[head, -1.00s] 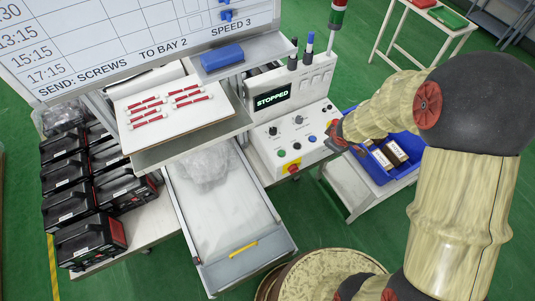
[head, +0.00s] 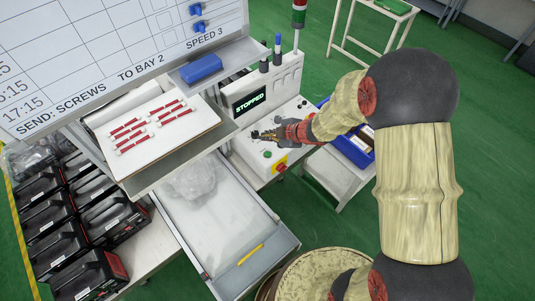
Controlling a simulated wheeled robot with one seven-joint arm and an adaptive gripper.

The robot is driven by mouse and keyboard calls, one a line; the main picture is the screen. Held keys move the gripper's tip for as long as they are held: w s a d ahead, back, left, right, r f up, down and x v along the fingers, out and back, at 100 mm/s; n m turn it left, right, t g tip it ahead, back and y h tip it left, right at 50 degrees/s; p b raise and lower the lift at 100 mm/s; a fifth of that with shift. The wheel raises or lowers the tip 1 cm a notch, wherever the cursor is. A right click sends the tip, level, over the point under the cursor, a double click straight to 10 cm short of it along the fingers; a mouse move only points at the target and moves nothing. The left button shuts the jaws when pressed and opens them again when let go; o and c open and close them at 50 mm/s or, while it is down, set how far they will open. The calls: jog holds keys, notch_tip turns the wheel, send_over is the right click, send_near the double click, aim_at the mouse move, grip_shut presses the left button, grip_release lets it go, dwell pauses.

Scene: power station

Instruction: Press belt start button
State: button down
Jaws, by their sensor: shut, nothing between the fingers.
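The belt control panel (head: 249,152) is a pale sloped console, with a display (head: 250,102) above it reading STOPPED in green. A green button (head: 267,154) sits near the panel's front left. A red mushroom button on a yellow plate (head: 280,167) sits at the front edge. My gripper (head: 259,135) is shut and empty. It reaches in from the right over the panel, with its fingertips just behind the green button in the picture. I cannot tell whether it touches the panel. My gripper and wrist hide other panel controls.
A shelf with a clipboard (head: 198,133) of red-and-white items overhangs left of the panel. A blue bin (head: 357,152) stands right.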

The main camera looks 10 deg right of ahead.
jog(key=shift+f, duration=0.1)
jog(key=b, duration=0.7)
send_over(267, 156)
notch_tip(267, 156, down, 7)
jog(key=shift+w+r, duration=0.1)
jog(key=shift+f+b, duration=0.6)
jog(key=shift+f, duration=0.25)
jog(key=shift+f, duration=0.15)
jog(key=shift+f, duration=0.3)
jog(key=shift+f+b, duration=0.35)
jog(key=shift+f, duration=0.05)
dwell(0.8)
dwell(0.4)
jog(key=shift+r+p, duration=0.85)
jog(key=shift+p, duration=0.05)
